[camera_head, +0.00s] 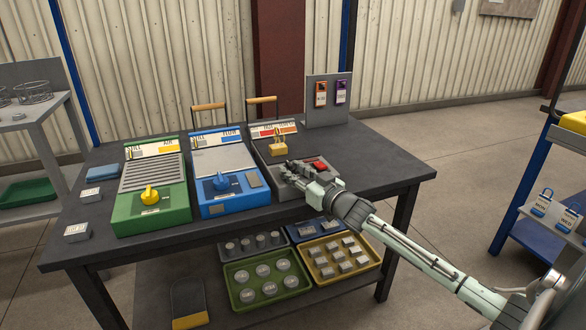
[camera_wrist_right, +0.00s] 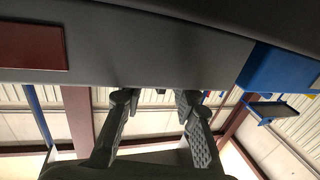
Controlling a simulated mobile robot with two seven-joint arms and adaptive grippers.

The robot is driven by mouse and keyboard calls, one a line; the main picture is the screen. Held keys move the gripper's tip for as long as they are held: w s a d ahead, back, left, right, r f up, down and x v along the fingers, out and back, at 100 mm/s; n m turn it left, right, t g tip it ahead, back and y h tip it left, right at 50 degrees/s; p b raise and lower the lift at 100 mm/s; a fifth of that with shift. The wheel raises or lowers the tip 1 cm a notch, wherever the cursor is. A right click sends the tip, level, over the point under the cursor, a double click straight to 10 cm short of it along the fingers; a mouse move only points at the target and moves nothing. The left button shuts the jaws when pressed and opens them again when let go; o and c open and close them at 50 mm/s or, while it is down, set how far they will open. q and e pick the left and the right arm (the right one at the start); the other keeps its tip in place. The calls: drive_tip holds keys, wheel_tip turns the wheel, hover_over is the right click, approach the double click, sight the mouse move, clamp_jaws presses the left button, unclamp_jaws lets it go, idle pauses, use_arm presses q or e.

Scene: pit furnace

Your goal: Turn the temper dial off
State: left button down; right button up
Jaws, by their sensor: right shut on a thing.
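The temper unit appears to be the dark grey box (camera_head: 277,164) at the right of the row on the bench, with a coloured label strip (camera_head: 274,129) at its back. My right gripper (camera_head: 291,169) is low over the box's front top, left of the red plate. The dial's setting cannot be read. My left gripper is not in view.
A blue unit (camera_head: 237,158) with a blue knob and a green unit (camera_head: 122,186) with a yellow knob stand to the left. A yellow part (camera_head: 279,149) stands behind my fingers. An upright grey board (camera_head: 327,112) holds two tags. The bench's right end is clear.

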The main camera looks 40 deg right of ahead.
idle(0.3)
drive_tip(key=o, duration=1.2)
drive_tip(key=shift+c, duration=0.2)
drive_tip(key=s, duration=1.2)
drive_tip(key=shift+d, duration=0.25)
